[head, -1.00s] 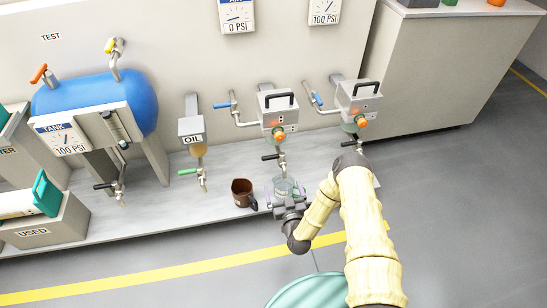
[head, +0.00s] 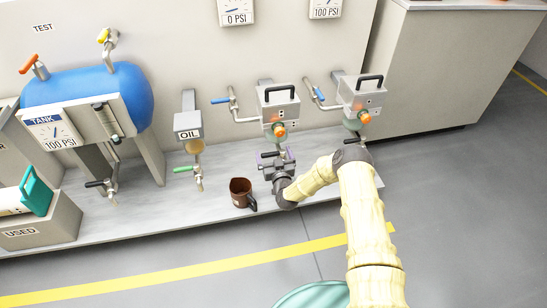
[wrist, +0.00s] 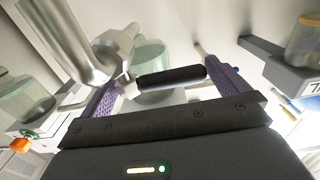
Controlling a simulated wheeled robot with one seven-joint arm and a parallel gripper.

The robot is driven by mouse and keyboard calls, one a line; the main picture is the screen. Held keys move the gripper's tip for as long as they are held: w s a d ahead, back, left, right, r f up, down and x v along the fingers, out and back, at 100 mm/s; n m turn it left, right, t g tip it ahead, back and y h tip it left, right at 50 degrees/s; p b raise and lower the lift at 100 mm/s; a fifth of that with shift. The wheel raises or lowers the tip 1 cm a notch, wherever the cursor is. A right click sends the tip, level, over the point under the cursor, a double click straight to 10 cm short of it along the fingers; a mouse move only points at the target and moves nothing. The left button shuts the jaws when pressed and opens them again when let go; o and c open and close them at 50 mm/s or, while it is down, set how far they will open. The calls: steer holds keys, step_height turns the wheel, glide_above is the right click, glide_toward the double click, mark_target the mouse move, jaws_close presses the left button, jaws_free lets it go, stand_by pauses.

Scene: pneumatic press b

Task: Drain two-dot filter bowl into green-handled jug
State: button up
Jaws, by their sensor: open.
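My gripper (head: 272,157) is open below the middle filter unit (head: 278,105). In the wrist view its purple fingers stand on either side of a black drain lever (wrist: 172,77); I cannot tell whether they touch it. A clear filter bowl (wrist: 152,58) shows behind the lever. The right filter unit (head: 360,95) has its own bowl and black drain lever (head: 354,141). The dots on the units are too small to count surely. I cannot make out a green-handled jug; the bench under the middle unit is hidden by my gripper and arm.
A brown jug (head: 240,190) with a dark handle stands on the bench left of my gripper. The oil unit (head: 188,130) has a green lever (head: 183,169). The blue tank (head: 125,90) is farther left. The front floor is mostly clear.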

steer(key=shift+w, duration=0.25)
steer(key=c, duration=1.1)
steer(key=shift+c, duration=0.2)
